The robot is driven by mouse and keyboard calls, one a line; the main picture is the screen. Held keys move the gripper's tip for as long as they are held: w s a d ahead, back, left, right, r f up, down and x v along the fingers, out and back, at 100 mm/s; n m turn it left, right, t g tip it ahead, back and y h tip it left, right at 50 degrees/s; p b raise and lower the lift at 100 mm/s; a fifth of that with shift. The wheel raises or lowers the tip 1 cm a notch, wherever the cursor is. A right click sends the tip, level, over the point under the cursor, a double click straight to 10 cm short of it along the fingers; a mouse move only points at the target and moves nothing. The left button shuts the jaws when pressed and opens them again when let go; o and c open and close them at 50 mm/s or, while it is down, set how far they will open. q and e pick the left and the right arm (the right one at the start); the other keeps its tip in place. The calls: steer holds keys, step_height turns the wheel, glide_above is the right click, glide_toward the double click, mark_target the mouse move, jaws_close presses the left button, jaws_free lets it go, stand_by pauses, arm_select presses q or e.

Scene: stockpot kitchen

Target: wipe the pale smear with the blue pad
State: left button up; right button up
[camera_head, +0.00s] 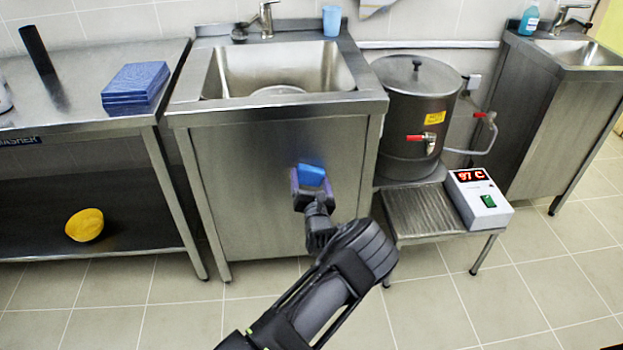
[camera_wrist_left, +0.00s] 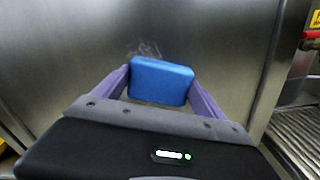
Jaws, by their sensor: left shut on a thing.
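The blue pad (camera_head: 311,175) is held in my left gripper (camera_head: 311,187), in front of the steel front panel of the sink cabinet. In the left wrist view the blue pad (camera_wrist_left: 161,81) sits between the two purple fingers of the left gripper (camera_wrist_left: 160,92), which is shut on it. The pale smear (camera_wrist_left: 143,50) shows as faint whitish streaks on the steel panel, just above the pad's upper left edge. Part of it may be hidden behind the pad. I cannot tell whether the pad touches the panel. My right gripper is not in view.
The sink cabinet (camera_head: 235,215) stands between a steel table (camera_head: 90,125) at left and a stockpot (camera_head: 415,105) with a red tap at right. A low slatted stand (camera_head: 425,212) and a box reading 97 C (camera_head: 478,199) are right of my arm. The tiled floor in front is clear.

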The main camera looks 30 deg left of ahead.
mark_target(284, 173)
arm_select(q)
steer(key=shift+s+a+p, duration=0.85)
steer(key=shift+s+a, duration=0.1)
steer(key=shift+a, duration=0.2)
steer(key=shift+s+a+f, duration=0.1)
steer(key=shift+s+a, duration=0.2)
steer(key=shift+a, duration=0.1)
steer(key=shift+s+a+p, duration=0.6)
steer(key=shift+a+p, duration=0.05)
steer(key=shift+a, duration=0.2)
steer(key=shift+s+a, duration=0.5)
steer(key=shift+a, duration=0.25)
